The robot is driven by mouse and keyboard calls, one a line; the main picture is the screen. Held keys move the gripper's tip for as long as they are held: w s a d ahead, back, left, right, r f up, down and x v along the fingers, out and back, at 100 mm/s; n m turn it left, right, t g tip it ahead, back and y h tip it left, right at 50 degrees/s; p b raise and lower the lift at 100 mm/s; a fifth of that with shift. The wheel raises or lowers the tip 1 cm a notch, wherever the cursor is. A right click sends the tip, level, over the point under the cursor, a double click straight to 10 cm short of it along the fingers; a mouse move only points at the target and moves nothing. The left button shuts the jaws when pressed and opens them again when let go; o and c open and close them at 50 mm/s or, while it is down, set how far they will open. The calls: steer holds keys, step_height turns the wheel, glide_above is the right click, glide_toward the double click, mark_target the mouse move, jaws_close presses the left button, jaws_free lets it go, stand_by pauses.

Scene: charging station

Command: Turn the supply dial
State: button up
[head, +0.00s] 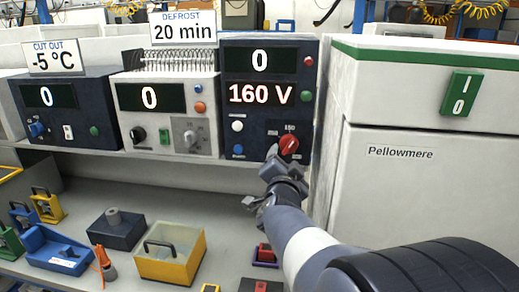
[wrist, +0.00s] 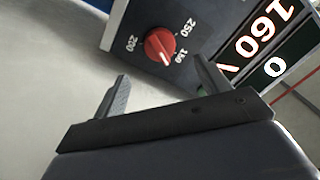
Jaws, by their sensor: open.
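The supply dial (head: 289,142) is a red knob low on the right side of the dark blue unit (head: 231,110) whose screens read 0 and 160 V. In the wrist view the red dial (wrist: 160,44) sits among the marks 200, 250 and 150, its white pointer line visible. My gripper (head: 262,178) is just below and left of the dial in the head view. In the wrist view its two fingers (wrist: 163,84) are spread and empty, with the dial ahead of the gap between them. The fingers appear apart from the dial.
A white cabinet (head: 415,195) labelled Pellowmere, with a green switch (head: 461,93), stands close on the right. A pale unit (head: 164,115) and another dark unit (head: 70,112) stand to the left. Yellow, blue and dark boxes lie on the grey surface below.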

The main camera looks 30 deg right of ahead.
mark_target(289, 148)
steer(key=p+x, duration=0.1)
steer(key=x, duration=0.7)
steer(key=shift+d, duration=0.1)
steer(key=shift+c, duration=0.3)
steer(key=c, duration=0.9)
